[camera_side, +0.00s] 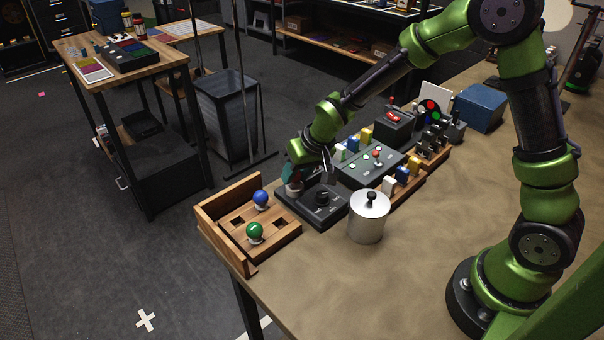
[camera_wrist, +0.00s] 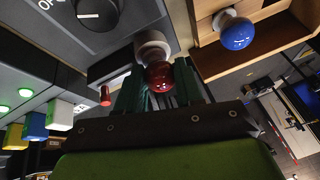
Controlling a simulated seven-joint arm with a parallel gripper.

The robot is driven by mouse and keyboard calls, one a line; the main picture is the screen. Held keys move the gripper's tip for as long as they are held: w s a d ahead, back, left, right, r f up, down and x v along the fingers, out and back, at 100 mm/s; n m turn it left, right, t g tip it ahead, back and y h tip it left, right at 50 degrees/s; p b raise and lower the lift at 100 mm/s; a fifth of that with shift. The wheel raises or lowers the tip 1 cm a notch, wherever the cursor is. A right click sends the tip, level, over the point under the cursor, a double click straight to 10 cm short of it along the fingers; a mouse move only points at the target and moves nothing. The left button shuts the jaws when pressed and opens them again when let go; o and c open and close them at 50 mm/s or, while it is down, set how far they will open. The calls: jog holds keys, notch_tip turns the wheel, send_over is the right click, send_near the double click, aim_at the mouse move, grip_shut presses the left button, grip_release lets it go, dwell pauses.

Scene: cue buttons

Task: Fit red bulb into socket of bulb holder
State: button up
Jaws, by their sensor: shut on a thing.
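The red bulb (camera_wrist: 158,77) is between the two dark green fingers of my gripper (camera_wrist: 160,88) in the wrist view, with its white base (camera_wrist: 151,47) pointing away from the palm. My gripper (camera_side: 296,173) is shut on the bulb, over the left end of the dark bulb holder (camera_side: 328,216) in the side view. The holder has a round black dial (camera_side: 322,198); it also shows in the wrist view (camera_wrist: 96,12). The bulb's base is at the holder's socket end. The socket opening is hidden, so I cannot tell how deep the base sits.
A wooden tray (camera_side: 227,218) left of the holder has a blue bulb (camera_side: 261,197), a green bulb (camera_side: 254,230) and empty square holes. The front tabletop is clear.

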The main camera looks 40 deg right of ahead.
jog(key=o, duration=1)
jog(key=shift+o, duration=0.5)
jog(key=shift+d, duration=0.2)
jog(key=shift+f, duration=0.1)
jog(key=shift+c, duration=0.5)
jog(key=shift+d, duration=0.1)
jog(key=shift+a+r, duration=0.15)
jog(key=shift+r, duration=1.65)
jog(key=shift+a+r, duration=0.15)
jog(key=shift+r, duration=1.65)
